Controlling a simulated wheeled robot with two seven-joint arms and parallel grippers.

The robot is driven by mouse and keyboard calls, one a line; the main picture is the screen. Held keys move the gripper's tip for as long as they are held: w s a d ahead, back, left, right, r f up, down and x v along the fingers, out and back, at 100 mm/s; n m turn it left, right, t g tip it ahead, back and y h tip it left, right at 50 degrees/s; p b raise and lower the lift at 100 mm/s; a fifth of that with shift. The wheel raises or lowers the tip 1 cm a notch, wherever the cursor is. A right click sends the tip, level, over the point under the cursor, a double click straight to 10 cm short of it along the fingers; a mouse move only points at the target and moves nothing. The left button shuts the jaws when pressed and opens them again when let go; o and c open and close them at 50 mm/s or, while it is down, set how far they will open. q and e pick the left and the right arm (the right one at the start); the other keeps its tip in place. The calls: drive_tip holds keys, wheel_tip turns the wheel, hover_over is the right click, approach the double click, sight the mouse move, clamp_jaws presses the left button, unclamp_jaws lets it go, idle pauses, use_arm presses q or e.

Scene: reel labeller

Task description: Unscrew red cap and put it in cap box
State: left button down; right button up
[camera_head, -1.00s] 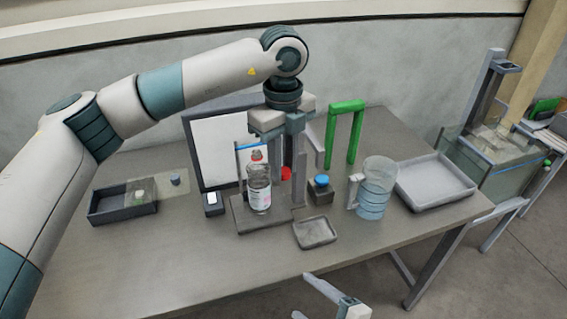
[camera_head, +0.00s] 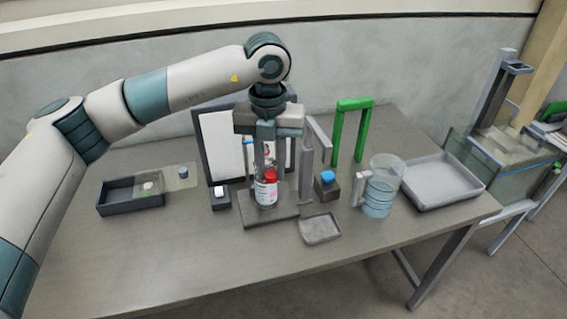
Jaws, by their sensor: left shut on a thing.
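My left gripper (camera_head: 269,170) points straight down, with its fingers in front of the clear bottle. The red cap (camera_head: 271,175) is at its fingertips, and the jaws are shut on it. The clear bottle (camera_head: 266,193) with a white and pink label stands upright on a grey base plate (camera_head: 268,218); its upper part is mostly hidden behind the fingers. I cannot tell which container is the cap box: a small grey tray (camera_head: 320,238) lies to the right of the plate, and a dark open box (camera_head: 113,209) is at the left. My right gripper is not in view.
A clear jug of bluish water (camera_head: 377,200) and a large grey tray (camera_head: 462,194) are farther right. The front left of the table is clear.

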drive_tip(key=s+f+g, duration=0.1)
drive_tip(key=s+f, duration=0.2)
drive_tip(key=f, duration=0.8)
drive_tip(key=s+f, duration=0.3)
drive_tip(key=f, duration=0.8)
use_arm(q)
drive_tip(key=s+a+f+m, duration=0.1)
drive_tip(key=a+m, duration=0.4)
drive_tip(key=m, duration=0.6)
drive_tip(key=s+a+f+m, duration=0.2)
drive_tip(key=a+m, duration=0.3)
drive_tip(key=m, duration=0.7)
drive_tip(key=s+a+f+m+b, duration=0.1)
drive_tip(key=a+f+m, duration=0.2)
drive_tip(key=m, duration=0.9)
drive_tip(key=a, duration=0.3)
drive_tip(key=shift+s+f, duration=0.15)
drive_tip(key=shift+f, duration=0.25)
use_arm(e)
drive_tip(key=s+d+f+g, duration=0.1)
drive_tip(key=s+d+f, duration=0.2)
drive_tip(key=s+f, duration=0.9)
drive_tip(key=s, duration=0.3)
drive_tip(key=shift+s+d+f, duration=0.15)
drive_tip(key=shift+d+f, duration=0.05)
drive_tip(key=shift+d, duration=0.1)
